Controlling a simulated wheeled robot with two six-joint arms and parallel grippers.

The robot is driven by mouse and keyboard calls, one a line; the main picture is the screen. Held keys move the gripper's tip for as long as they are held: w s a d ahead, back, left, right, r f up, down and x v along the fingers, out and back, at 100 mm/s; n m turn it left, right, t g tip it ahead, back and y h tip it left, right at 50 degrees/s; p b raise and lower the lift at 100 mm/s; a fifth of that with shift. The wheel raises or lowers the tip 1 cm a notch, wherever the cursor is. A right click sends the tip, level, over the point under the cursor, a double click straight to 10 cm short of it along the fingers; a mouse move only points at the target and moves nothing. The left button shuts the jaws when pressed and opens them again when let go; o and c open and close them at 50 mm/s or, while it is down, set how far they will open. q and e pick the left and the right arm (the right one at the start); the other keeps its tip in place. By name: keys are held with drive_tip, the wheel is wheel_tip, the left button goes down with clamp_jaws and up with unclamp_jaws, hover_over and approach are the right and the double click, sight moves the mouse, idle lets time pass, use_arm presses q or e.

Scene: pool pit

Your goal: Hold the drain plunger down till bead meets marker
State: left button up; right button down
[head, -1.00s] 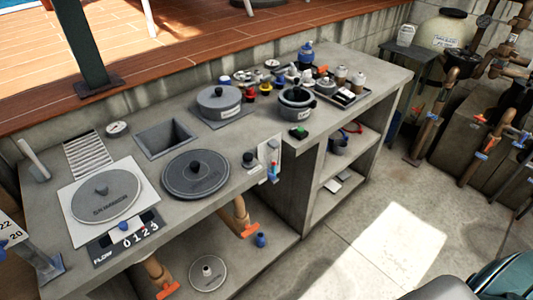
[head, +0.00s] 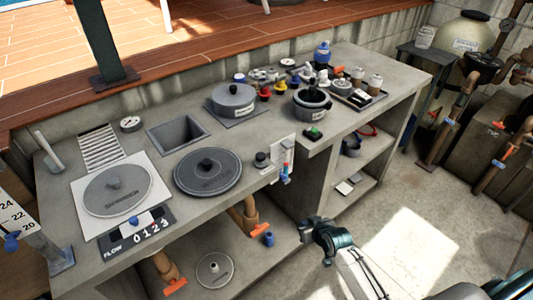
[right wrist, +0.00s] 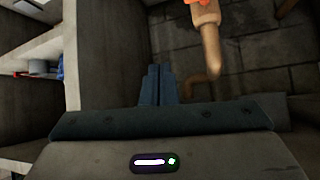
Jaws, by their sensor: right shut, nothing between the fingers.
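The drain plunger, a dark round knob (head: 262,160), stands upright at the counter's front edge. Beside it is a white gauge plate (head: 281,153) with a small red mark (head: 285,168) and a blue bead (head: 284,178) low on its tube; they look close, but the exact gap is too small to tell. My right gripper (head: 309,228) is shut and empty, below and right of the plunger, in front of the counter and apart from it. Its closed fingers (right wrist: 158,85) show in the right wrist view. My left gripper is not in view.
A large dark lid (head: 208,172) lies left of the plunger. Orange-handled pipes (head: 250,215) are under the counter.

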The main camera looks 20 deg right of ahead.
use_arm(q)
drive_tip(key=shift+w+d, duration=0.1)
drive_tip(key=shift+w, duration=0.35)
use_arm(e)
drive_tip(key=w+a+r+n+t+y, duration=0.1)
drive_tip(key=a+r+t+y, duration=0.1)
drive_tip(key=r, duration=1.4)
drive_tip(key=a+r+n+t+y, duration=0.2)
drive_tip(key=a+r, duration=0.3)
drive_tip(key=r, duration=1.2)
drive_tip(key=shift+w+n, duration=0.3)
drive_tip(key=shift+w, duration=0.05)
drive_tip(key=shift+a+f, duration=0.1)
drive_tip(key=shift+a, duration=0.05)
drive_tip(key=p, duration=0.2)
hover_over(261, 159)
drive_tip(key=d, duration=0.1)
wheel_tip(261, 159, down, 2)
drive_tip(key=f, duration=0.1)
drive_tip(key=s+f+p, duration=0.1)
drive_tip(key=f, duration=0.1)
drive_tip(key=shift+d, duration=0.15)
drive_tip(key=shift+f, duration=0.7)
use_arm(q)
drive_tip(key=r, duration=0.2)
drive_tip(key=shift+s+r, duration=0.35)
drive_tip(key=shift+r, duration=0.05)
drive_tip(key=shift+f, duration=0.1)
use_arm(e)
drive_tip(key=shift+f, duration=0.15)
